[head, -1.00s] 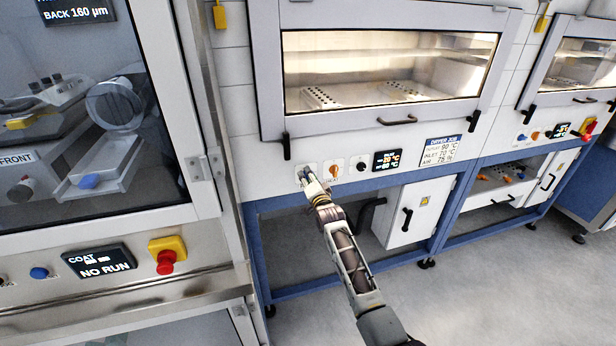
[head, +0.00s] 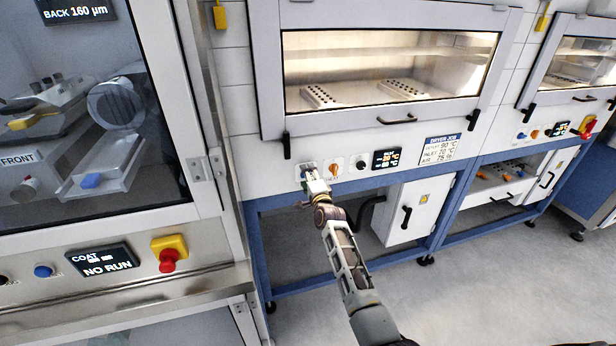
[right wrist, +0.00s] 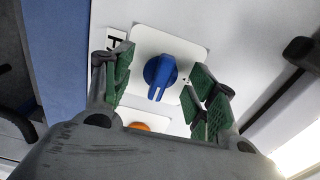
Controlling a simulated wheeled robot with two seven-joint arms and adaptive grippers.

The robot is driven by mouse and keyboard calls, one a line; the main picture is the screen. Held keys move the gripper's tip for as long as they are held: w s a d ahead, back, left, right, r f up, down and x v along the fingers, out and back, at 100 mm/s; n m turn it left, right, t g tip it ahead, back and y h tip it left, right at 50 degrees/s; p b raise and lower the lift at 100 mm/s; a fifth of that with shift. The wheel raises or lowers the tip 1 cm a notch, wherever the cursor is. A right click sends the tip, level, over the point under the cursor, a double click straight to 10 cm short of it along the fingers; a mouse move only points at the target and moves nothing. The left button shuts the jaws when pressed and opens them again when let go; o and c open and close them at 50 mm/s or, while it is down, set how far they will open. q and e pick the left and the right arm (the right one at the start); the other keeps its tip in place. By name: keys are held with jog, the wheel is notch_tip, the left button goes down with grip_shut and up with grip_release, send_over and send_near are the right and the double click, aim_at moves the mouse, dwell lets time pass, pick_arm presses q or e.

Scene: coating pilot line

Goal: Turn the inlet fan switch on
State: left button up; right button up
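A blue rotary knob (right wrist: 160,75) on a white square plate shows in the right wrist view, its bar pointing toward the orange knob. My right gripper (right wrist: 158,82) is open, its green-padded fingers on either side of the knob with gaps visible. In the head view my right gripper (head: 312,178) is at the left end of the dryer's control panel and mostly hides the blue knob. The lettering beside the knob is mostly cut off, so I cannot read which switch it is. My left gripper is not in view.
An orange knob (head: 335,168) sits right beside my gripper; a black knob (head: 362,162) and a display (head: 400,157) follow to the right. The oven door's black latch (head: 287,145) is just above left. The coating cabinet's red emergency button (head: 168,262) is at lower left.

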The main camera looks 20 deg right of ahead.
pick_arm(q)
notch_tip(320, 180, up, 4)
jog(key=p, duration=0.4)
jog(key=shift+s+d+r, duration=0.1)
pick_arm(e)
jog(key=s, duration=0.6)
jog(key=shift+d, duration=0.1)
